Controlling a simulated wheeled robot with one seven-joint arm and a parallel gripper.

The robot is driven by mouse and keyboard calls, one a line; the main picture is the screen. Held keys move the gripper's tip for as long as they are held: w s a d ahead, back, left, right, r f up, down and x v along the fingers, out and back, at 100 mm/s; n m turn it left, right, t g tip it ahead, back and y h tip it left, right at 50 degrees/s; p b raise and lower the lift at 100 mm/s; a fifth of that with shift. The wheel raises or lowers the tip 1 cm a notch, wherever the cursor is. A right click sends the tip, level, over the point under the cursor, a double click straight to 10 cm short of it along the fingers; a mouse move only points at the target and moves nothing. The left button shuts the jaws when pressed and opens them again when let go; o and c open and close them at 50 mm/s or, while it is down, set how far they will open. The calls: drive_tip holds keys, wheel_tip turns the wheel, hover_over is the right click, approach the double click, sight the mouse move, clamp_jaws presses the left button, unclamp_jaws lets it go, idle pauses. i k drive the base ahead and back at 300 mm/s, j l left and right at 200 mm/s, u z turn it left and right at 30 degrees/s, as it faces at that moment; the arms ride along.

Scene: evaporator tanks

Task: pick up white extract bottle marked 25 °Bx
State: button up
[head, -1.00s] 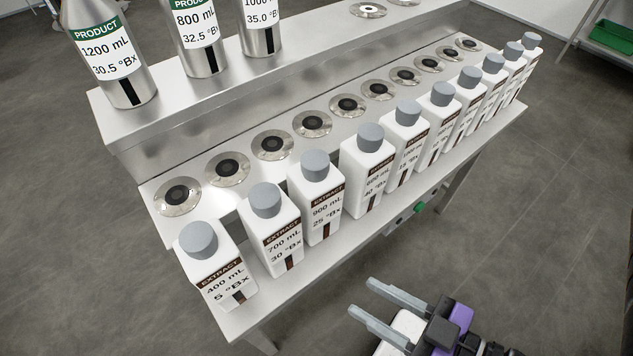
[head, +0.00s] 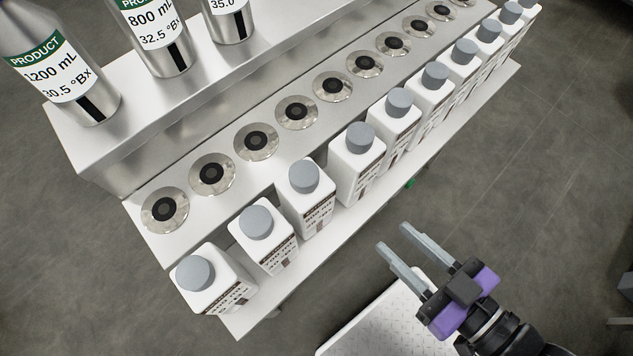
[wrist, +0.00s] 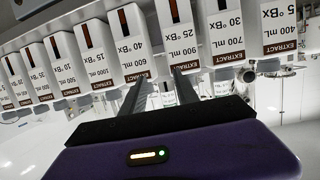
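The white extract bottle marked 25 °Bx, 900 mL (head: 312,218), stands upright with a grey cap, third from the near end of the bottle row in the head view. In the wrist view the 25 °Bx bottle (wrist: 180,38) appears upside down, beyond the fingers and close to the right one. My gripper (head: 393,238) is open and empty, its fingers parallel, to the right of the bench front and apart from the bottle. In the wrist view my gripper (wrist: 160,80) shows its two fingers with a gap between them.
The 30 °Bx bottle (head: 265,240) and the 40 °Bx bottle (head: 355,168) stand on either side. The 5 °Bx bottle (head: 213,284) is at the near end. Round fittings (head: 256,141) line the bench behind. Steel product bottles (head: 70,75) stand on the raised shelf. Open floor lies right.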

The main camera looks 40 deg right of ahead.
sight(306, 195)
drive_tip(key=j+z, duration=0.25)
drive_tip(key=j, duration=0.65)
drive_tip(key=j+z, duration=0.3)
drive_tip(key=j, duration=0.6)
drive_tip(key=k+j, duration=0.1)
drive_tip(key=j, duration=1.5)
drive_tip(key=k+z, duration=0.05)
